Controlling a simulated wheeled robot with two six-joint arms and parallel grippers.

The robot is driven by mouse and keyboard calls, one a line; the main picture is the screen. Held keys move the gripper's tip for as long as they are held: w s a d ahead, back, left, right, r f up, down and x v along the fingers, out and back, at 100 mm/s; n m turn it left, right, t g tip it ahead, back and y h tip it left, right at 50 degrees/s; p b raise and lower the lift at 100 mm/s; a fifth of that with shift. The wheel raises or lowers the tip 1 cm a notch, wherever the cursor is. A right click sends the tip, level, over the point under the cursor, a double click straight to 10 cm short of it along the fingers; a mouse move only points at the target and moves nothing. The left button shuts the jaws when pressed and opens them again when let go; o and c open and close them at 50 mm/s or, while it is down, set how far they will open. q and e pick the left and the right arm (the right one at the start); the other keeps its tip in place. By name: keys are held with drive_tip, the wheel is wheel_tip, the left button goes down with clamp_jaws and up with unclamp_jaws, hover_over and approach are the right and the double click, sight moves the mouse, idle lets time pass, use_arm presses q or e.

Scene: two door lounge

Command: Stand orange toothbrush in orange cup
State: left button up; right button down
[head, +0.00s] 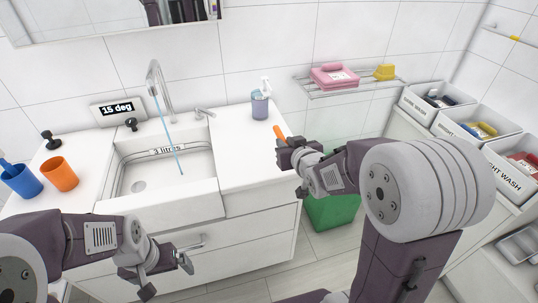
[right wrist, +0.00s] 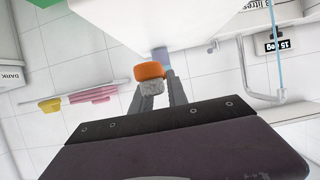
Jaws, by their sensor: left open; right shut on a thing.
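The orange cup (head: 60,174) stands on the white counter at the far left in the head view, beside the blue cup. My right gripper (head: 286,156) is past the counter's right end, shut on the orange toothbrush (head: 279,132), whose orange part sticks up above the fingers. In the right wrist view the toothbrush's orange part (right wrist: 149,72) shows between the fingertips (right wrist: 157,92); the rest of it is hidden. My left gripper (head: 166,278) is open and empty, low in front of the drawers below the sink.
A blue cup (head: 21,181) with a blue item in it stands left of the orange cup. The sink (head: 140,187) lies between, under a tap with a blue stream. A pump bottle (head: 260,105) stands at the counter's back right. A green bin (head: 331,210) is below my right arm.

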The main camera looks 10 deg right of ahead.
hover_over(268, 156)
drive_tip(key=f, duration=0.5)
drive_tip(key=shift+s+d+f+b, duration=0.15)
drive_tip(key=shift+s+f+b, duration=0.1)
drive_tip(key=shift+b, duration=0.15)
drive_tip(key=shift+w+f, duration=0.15)
drive_tip(key=shift+w, duration=0.25)
wheel_tip(268, 156, down, 4)
drive_tip(key=shift+r+b, duration=0.15)
drive_tip(key=shift+b, duration=0.3)
drive_tip(key=shift+f, duration=0.2)
drive_tip(key=shift+f, duration=0.15)
drive_tip(key=c, duration=1.3)
unclamp_jaws()
